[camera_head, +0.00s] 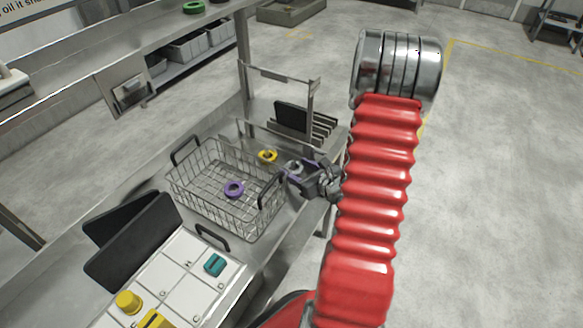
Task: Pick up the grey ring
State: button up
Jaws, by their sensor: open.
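The grey ring (294,166) lies on the metal counter just right of the wire basket, beside a yellow ring (267,156). My gripper (290,169) reaches in from the right, low over the counter, with its jaws open around or just above the grey ring. The jaws partly hide the ring, and I cannot tell whether they touch it. A purple ring (234,189) lies inside the wire basket (185,187).
The basket's raised black handle (271,190) stands close to my gripper. Behind is a rack with dark plates (291,116) and a metal frame (277,75). In front are a black panel (133,240) and a white control panel (176,270) with a teal switch (215,264).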

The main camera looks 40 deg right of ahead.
aim_at(298, 170)
jog(key=shift+a+f, duration=0.1)
jog(key=shift+c, duration=0.4)
jog(key=c, duration=0.7)
jog(key=shift+c, duration=0.2)
notch_tip(298, 170, up, 10)
dwell(0.5)
dwell(0.4)
